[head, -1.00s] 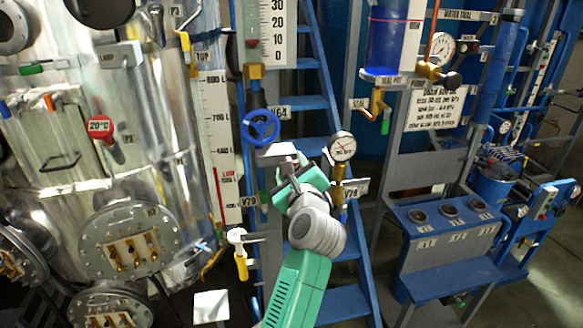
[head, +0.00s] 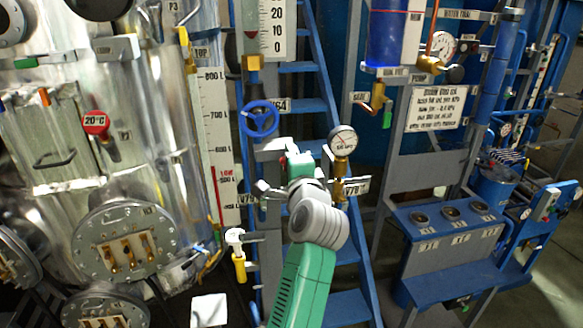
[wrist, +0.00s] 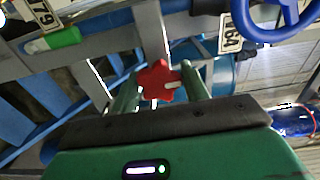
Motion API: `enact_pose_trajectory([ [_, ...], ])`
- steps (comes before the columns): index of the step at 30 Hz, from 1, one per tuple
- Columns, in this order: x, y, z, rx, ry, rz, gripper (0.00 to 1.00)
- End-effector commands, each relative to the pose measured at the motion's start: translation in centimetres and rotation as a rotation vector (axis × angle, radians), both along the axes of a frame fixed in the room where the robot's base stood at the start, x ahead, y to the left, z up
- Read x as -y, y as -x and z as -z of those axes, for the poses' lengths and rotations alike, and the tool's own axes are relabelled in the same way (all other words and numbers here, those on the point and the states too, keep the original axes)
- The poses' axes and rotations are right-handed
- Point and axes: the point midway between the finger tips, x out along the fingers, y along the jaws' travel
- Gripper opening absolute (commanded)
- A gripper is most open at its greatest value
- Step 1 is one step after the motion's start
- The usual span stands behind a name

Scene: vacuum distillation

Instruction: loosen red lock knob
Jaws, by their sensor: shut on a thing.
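The red lock knob (wrist: 158,83) is star-shaped with a pale pin or mark on its right side. It shows in the wrist view between the two green fingers of my gripper (wrist: 162,86), which is shut on it.
The blue handwheel (head: 260,119) is just above my gripper and also shows in the wrist view (wrist: 272,18). A pressure gauge (head: 342,140) on brass fittings is close on the right. A yellow-handled valve (head: 238,258) is lower left. A blue ladder (head: 308,105) stands behind.

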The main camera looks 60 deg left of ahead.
Motion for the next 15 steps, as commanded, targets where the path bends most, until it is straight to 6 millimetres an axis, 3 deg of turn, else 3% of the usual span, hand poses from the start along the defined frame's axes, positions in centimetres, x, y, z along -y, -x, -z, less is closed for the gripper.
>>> enact_pose_trajectory([
  [15,0.04,-0.03,0.16,0.471,0.133,0.002,0.22],
])
